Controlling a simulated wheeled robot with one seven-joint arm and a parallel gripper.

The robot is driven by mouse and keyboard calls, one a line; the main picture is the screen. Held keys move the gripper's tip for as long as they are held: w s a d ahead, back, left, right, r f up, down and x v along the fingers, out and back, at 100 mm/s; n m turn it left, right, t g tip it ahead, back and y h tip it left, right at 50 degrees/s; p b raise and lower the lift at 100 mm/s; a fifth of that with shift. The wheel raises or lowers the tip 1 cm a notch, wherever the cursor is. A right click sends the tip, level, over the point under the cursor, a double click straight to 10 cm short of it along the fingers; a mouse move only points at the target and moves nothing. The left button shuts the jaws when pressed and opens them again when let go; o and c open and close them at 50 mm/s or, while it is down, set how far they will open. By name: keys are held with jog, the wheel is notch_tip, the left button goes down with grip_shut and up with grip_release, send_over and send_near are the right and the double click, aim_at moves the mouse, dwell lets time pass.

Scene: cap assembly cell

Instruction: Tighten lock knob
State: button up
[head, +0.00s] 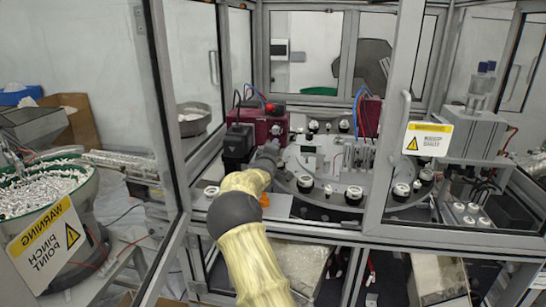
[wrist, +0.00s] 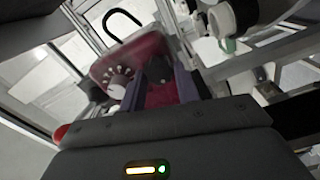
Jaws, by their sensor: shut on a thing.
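A dark red unit (head: 270,124) stands at the left edge of the round table in the head view. It fills the middle of the wrist view, tilted, with a black loop handle and a marked dial (wrist: 119,82) on its face. A small black knob (wrist: 158,70) sits beside the dial; I take it to be the lock knob. My gripper (head: 268,153) is in front of the red unit, where its fingertips are too small to make out. In the wrist view my gripper (wrist: 158,80) has its two fingers either side of the black knob, shut on it. The fingers hide part of the knob.
A round table (head: 325,195) with several capped stations lies right of my arm. A black box (head: 238,147) stands left of the gripper. Door frames with glass flank the opening, and a warning sign (head: 428,139) hangs right. A green-rimmed bowl feeder (head: 45,190) stands left.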

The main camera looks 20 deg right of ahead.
jog(key=shift+s+d+f+m+b, duration=0.15)
jog(key=shift+m+b, duration=1.25)
jog(key=shift+m, duration=2.95)
jog(key=shift+d+f+m+b, duration=0.1)
jog(key=shift+m+b, duration=1.3)
jog(key=shift+m, duration=2.95)
jog(key=shift+a, duration=0.1)
jog(key=o, duration=1)
jog(key=shift+r, duration=0.1)
jog(key=shift+c, duration=0.2)
jog(key=shift+r, duration=0.1)
jog(key=b+v, duration=0.5)
jog(key=v, duration=1.2)
jog(key=shift+s+a, duration=0.15)
jog(key=shift+a, duration=0.05)
